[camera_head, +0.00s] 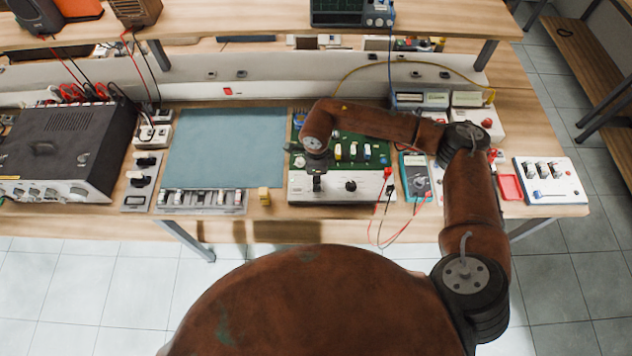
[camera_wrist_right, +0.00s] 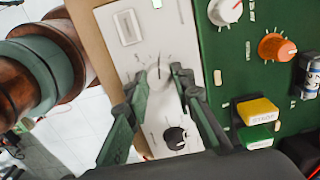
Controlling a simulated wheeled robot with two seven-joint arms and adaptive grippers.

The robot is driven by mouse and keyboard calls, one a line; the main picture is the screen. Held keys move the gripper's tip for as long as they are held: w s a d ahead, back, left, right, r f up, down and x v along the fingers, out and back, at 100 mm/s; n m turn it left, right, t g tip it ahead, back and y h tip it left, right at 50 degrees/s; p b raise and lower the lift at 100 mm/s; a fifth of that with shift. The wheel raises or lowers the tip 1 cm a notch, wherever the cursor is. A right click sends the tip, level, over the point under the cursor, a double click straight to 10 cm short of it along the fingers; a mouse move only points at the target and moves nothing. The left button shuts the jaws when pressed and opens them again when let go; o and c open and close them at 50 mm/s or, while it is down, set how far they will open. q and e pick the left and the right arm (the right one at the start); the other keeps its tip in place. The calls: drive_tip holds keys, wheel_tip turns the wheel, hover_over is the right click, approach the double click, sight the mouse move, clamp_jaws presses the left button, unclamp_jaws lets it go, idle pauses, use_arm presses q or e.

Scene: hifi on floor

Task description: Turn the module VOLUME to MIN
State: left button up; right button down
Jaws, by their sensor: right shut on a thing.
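The module (camera_head: 335,190) has a white front panel and a green board behind it, and sits on the bench in the head view. In the right wrist view its white panel (camera_wrist_right: 115,50) carries a pale knob (camera_wrist_right: 158,76) with tick marks around it and a black knob (camera_wrist_right: 175,138). My right gripper (camera_wrist_right: 160,88) is shut on the pale knob, one finger on each side. In the head view my right gripper (camera_head: 317,184) comes down on the panel, left of the black knob (camera_head: 351,186). I cannot read the VOLUME label. My left gripper is out of view.
The module's board holds an orange knob (camera_wrist_right: 277,47), a white knob (camera_wrist_right: 225,10), and yellow and green blocks. A multimeter (camera_head: 416,178) with red leads stands to the right. A blue-grey mat (camera_head: 228,145) and a dark amplifier (camera_head: 65,150) lie left.

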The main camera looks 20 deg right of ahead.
drive_tip(key=n+b, duration=0.2)
drive_tip(key=n, duration=0.1)
drive_tip(key=n+b, duration=0.3)
drive_tip(key=shift+d+f+n, duration=0.1)
drive_tip(key=shift+f+n, duration=0.1)
drive_tip(key=shift+n, duration=0.1)
drive_tip(key=n+b, duration=0.2)
drive_tip(key=n, duration=0.1)
drive_tip(key=shift+w+r+b, duration=0.1)
drive_tip(key=shift+b, duration=0.3)
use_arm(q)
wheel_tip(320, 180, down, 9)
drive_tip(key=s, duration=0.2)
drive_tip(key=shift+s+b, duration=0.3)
use_arm(e)
drive_tip(key=shift+r+n, duration=0.1)
drive_tip(key=shift+n, duration=0.7)
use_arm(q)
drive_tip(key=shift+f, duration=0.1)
use_arm(e)
drive_tip(key=c, duration=1.7)
unclamp_jaws()
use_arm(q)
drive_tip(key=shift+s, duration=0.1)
use_arm(e)
drive_tip(key=shift+o, duration=0.2)
wheel_tip(320, 180, up, 12)
